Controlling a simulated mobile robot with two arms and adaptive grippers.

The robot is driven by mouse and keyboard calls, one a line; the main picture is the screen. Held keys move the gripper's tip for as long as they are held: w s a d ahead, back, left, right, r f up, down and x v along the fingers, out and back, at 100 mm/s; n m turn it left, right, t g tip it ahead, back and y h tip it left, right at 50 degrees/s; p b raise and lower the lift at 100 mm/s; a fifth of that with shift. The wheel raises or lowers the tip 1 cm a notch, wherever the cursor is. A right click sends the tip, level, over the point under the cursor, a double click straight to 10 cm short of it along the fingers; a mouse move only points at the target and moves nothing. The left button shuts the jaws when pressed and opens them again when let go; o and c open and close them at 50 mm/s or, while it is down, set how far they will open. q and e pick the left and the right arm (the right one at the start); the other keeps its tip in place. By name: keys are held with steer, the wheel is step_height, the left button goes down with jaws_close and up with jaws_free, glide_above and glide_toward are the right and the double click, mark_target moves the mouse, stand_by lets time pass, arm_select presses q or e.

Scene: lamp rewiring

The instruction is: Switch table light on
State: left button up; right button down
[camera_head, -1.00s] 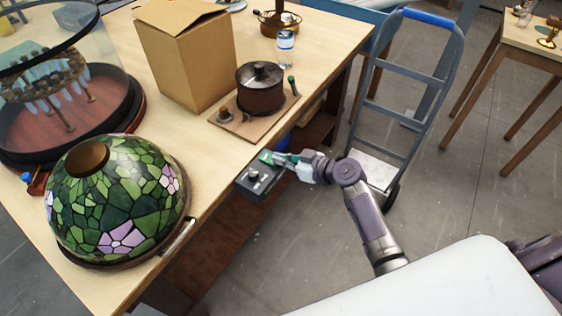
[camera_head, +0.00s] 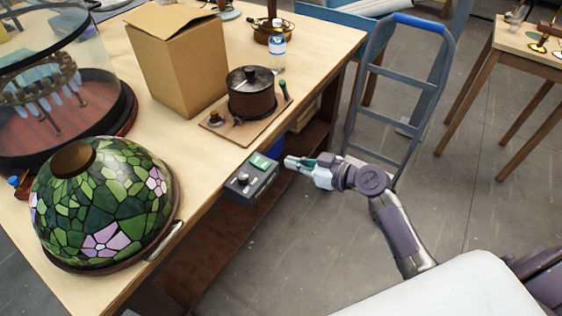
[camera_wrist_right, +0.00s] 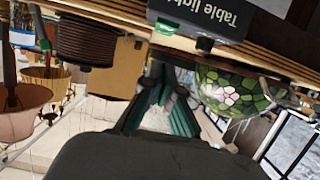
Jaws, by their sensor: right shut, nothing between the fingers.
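The table light switch box (camera_head: 250,180) is a dark grey box fixed at the table's front edge. It has a green rocker (camera_head: 260,162) on its top right and a dark knob beside it. In the right wrist view the box (camera_wrist_right: 225,18) shows the words "Table light", with the green rocker (camera_wrist_right: 166,27) at its side. My right gripper (camera_head: 290,161) is shut and empty, just right of the box and apart from it. Its fingers (camera_wrist_right: 163,110) also show in the right wrist view. My left gripper is not in view.
A stained-glass lampshade (camera_head: 105,205) sits on the table at the left front. A cardboard box (camera_head: 180,65), a dark round pot-like device (camera_head: 252,95) and a bottle (camera_head: 277,50) stand behind. A blue-grey hand truck (camera_head: 390,90) stands beyond my right arm.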

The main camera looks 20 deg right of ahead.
steer(key=v, duration=0.3)
steer(key=shift+s+d+f+b, duration=0.15)
steer(key=shift+f+b, duration=0.05)
steer(key=shift+b, duration=0.1)
steer(key=s+d+f+m+g+h, duration=0.1)
steer(key=s+f+m+h, duration=0.15)
steer(key=f, duration=0.85)
steer(key=s+d+f+m+g+h, duration=0.15)
steer(key=s+f, duration=0.25)
steer(key=f, duration=0.6)
steer(key=s+d+f+m+g+h, duration=0.2)
steer(key=s+f, duration=0.2)
steer(key=f, duration=0.7)
steer(key=s+a+f+g+h, duration=0.1)
steer(key=s+f+g, duration=0.1)
steer(key=s+f, duration=0.4)
steer(key=s+a+f+g+h, duration=0.1)
steer(key=s+f, duration=0.5)
steer(key=s, duration=1)
steer(key=s+a+f+g, duration=0.2)
steer(key=s+f+g, duration=0.1)
steer(key=s+f, duration=0.4)
steer(key=s, duration=0.3)
steer(key=shift+s+a+n+h, duration=0.15)
steer(key=shift+s+n+h, duration=0.25)
steer(key=shift+r, duration=0.1)
